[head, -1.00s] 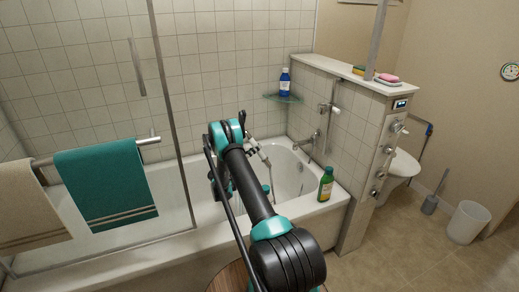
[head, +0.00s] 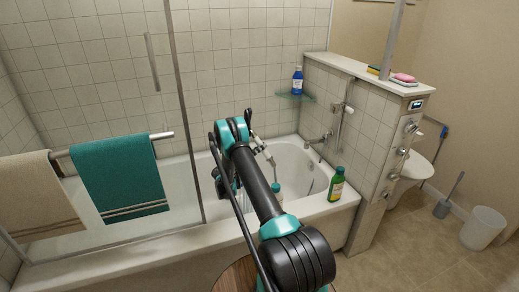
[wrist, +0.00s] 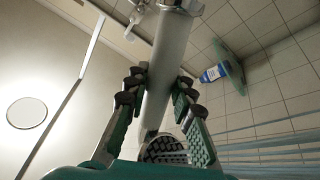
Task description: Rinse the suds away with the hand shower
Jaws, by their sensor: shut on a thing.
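My gripper (wrist: 160,85) is shut on the pale handle of a hand shower (wrist: 171,45), seen close up in the wrist view. The round, dark spray face (wrist: 165,149) is at the bottom of that view, and thin pale bluish streaks like water run from it to the right. In the head view my arm reaches over the white bathtub (head: 320,228) and hides most of the gripper. I cannot make out any suds on the visible parts of the tub.
A green bottle (head: 336,185) stands on the tub's right rim. A blue bottle (head: 297,80) stands on the corner shelf (head: 294,96). A glass panel with a teal towel (head: 118,177) and a beige towel (head: 32,195) is at left. A bin (head: 483,228) stands at right.

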